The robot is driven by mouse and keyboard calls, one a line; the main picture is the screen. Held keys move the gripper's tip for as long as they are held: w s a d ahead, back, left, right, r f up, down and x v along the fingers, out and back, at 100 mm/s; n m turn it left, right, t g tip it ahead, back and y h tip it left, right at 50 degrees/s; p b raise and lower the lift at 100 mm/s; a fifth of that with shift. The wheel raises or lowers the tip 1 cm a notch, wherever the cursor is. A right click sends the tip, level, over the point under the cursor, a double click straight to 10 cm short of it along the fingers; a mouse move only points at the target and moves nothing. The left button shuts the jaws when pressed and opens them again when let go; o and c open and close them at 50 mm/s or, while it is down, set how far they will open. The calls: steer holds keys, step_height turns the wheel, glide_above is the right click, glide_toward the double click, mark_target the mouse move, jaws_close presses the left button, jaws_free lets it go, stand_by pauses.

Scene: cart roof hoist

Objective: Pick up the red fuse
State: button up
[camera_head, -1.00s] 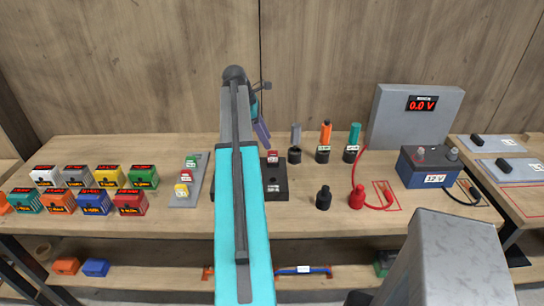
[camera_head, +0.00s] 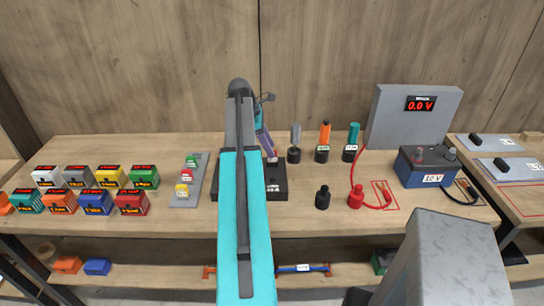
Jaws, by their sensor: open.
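A small red fuse (camera_head: 187,175) sits on a grey strip (camera_head: 193,197), between a green fuse (camera_head: 192,160) and a yellow fuse (camera_head: 182,190). My gripper (camera_head: 271,154) is to the right of that strip, pointing down at the back of a dark block (camera_head: 279,183). Its purple-grey fingers are small in the view and lie partly behind my arm. A small reddish piece shows at the fingertips on the block. I cannot tell whether the fingers touch it. My arm hides the middle of the block.
Several coloured boxes (camera_head: 95,203) stand at the left. Upright handled tools (camera_head: 324,140) stand right of the block, with black (camera_head: 322,198) and red (camera_head: 356,198) caps in front. A battery (camera_head: 427,167) and a 0.0 V meter box (camera_head: 412,120) are at the right.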

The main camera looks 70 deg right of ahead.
steer(key=shift+p+x, duration=0.55)
steer(key=shift+x, duration=1.15)
jaws_close()
